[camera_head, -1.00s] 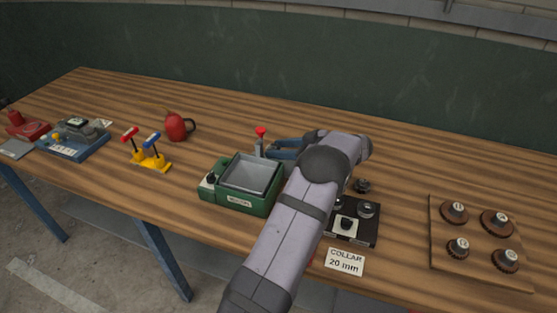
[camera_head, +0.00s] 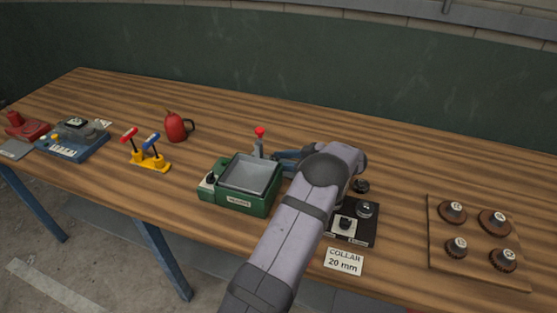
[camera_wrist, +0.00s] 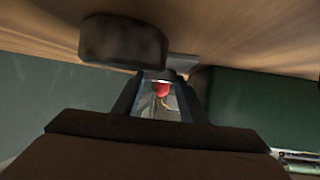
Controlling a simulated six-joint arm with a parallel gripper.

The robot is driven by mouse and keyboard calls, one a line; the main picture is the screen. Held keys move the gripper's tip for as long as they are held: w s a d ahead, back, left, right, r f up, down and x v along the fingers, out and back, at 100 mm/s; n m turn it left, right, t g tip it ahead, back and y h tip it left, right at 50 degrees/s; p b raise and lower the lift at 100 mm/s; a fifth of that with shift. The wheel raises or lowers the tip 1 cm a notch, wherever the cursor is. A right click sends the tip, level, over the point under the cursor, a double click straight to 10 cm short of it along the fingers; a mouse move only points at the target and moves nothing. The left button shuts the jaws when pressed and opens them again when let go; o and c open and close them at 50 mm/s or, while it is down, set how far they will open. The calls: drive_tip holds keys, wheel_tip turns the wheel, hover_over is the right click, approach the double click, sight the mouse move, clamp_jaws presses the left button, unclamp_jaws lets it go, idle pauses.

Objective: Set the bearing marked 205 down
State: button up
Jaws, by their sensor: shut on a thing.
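My gripper (camera_wrist: 158,96) is shut on the bearing, which is mostly hidden between the dark fingers. I cannot read a 205 mark in either view. In the wrist view a red knob (camera_wrist: 162,90) shows between the fingers. A dark rounded block (camera_wrist: 125,40) sits at upper left there; I cannot tell what it is.
The green unit has an open grey basin and a red-topped lever (camera_head: 259,138). A dark fixture (camera_head: 365,212) stands right of my arm, with a card (camera_head: 344,261) reading COLLAR 20 mm in front. A wooden board (camera_head: 445,255) holds several round parts. Bare table lies behind.

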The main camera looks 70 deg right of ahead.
drive_tip(key=o, duration=1)
drive_tip(key=shift+f, duration=0.1)
drive_tip(key=shift+r, duration=0.3)
drive_tip(key=shift+s, duration=0.3)
drive_tip(key=b+v, duration=0.2)
drive_tip(key=v, duration=0.9)
drive_tip(key=shift+s+a+r, duration=0.1)
drive_tip(key=shift+s+a, duration=0.05)
drive_tip(key=shift+s, duration=0.05)
